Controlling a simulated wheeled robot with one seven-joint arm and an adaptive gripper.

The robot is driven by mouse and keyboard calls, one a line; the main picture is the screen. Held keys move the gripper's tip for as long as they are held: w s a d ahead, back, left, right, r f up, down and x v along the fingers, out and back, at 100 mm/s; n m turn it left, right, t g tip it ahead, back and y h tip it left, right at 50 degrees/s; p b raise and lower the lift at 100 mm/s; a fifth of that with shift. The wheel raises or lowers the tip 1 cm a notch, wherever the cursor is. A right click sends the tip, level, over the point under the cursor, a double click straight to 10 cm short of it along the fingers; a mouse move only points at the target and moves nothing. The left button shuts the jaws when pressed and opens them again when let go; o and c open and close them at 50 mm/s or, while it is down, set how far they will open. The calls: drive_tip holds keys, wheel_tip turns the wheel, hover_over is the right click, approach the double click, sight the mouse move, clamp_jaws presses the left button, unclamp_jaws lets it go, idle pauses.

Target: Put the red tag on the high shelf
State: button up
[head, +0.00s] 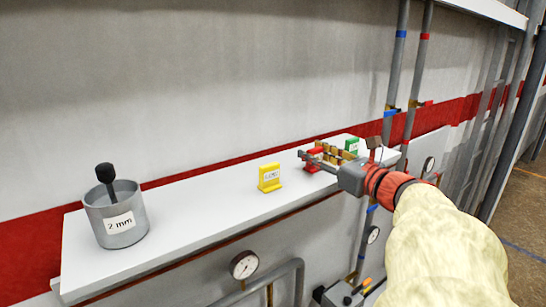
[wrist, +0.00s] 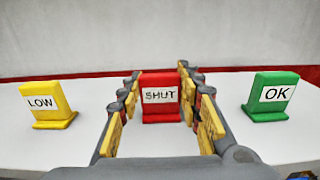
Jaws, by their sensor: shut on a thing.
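The red tag (wrist: 159,84), with a white label reading "SHUT", stands upright between the fingers of my gripper (wrist: 160,76) in the wrist view. My gripper is shut on it. In the head view my gripper (head: 313,157) reaches over the right part of the white low shelf (head: 200,210), and the red tag (head: 313,164) is partly hidden by the fingers. The tag appears to be at the low shelf's surface; I cannot tell if it touches. The high shelf (head: 488,9) shows only as a white edge at the top right of the head view.
A yellow "LOW" tag (head: 269,177) stands left of the red tag, and a green "OK" tag (wrist: 271,95) right of it. A grey "2 mm" pot (head: 117,216) with a black-topped tool is at the left end. Vertical pipes (head: 397,60) rise behind my gripper.

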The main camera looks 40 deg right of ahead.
drive_tip(key=shift+s+a+r, duration=0.1)
drive_tip(key=shift+s+a, duration=0.3)
drive_tip(key=shift+s, duration=0.2)
drive_tip(key=shift+w+d+f, duration=0.15)
drive_tip(key=shift+w+f, duration=0.05)
drive_tip(key=o, duration=0.5)
drive_tip(key=shift+w+d, duration=0.1)
drive_tip(key=shift+w, duration=0.05)
drive_tip(key=o, duration=0.4)
drive_tip(key=shift+s+r, duration=0.1)
drive_tip(key=shift+s, duration=0.1)
drive_tip(key=shift+w, duration=0.1)
drive_tip(key=s, duration=0.4)
drive_tip(key=s+a+b, duration=0.1)
drive_tip(key=s, duration=0.3)
drive_tip(key=s+b, duration=0.1)
drive_tip(key=s, duration=0.3)
drive_tip(key=shift+a+r, duration=0.1)
drive_tip(key=shift+a, duration=0.2)
